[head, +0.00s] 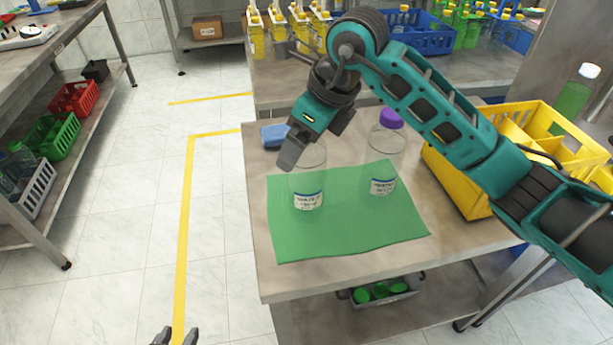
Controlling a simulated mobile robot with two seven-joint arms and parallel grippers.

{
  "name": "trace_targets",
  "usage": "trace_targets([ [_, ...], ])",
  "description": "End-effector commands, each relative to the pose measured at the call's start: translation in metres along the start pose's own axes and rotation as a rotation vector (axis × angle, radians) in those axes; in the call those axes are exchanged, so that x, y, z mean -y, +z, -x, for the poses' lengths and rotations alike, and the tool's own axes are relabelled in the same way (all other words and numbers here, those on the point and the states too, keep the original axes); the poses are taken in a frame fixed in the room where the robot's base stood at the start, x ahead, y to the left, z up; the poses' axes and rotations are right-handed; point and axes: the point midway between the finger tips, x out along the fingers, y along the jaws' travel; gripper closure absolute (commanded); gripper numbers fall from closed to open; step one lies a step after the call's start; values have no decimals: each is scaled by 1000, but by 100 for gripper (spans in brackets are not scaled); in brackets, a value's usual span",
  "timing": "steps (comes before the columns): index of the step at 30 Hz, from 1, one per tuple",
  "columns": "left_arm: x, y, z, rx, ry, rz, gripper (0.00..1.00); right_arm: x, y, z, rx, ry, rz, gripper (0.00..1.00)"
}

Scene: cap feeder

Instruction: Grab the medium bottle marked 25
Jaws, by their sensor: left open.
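Two clear bottles stand upright on a green mat (345,233) on the table. The left bottle (308,180) has a white label with a dark band; its top is hidden behind my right gripper. The right bottle (385,160) has a purple cap and a similar label. The label print is too small to read, so I cannot tell which is marked 25. My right gripper (290,155), on the teal arm from the right, is at the left bottle's top, seen side-on; contact is unclear. My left gripper (175,338) shows only its two separated, empty fingertips at the bottom edge, away from the table.
A blue object (273,135) lies at the table's back left. A yellow divided crate (450,182) stands at the right, partly behind my arm. A grey bin with green caps (380,291) is on the lower shelf. The mat's front part is clear.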

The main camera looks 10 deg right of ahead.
Motion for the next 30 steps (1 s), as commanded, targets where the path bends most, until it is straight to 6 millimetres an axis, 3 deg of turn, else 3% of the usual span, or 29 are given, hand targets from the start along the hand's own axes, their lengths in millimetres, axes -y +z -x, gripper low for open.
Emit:
trace_targets([
  [2,0,0,0,0,0,0,57,0,0,0,0,0,0,20],
  [18,0,-1,0,-2,-1,0,57,0,0,0,0,0,0,72],
  [30,0,-2,0,-2,-1,0,57,0,4,8,2,-1,1,73],
])
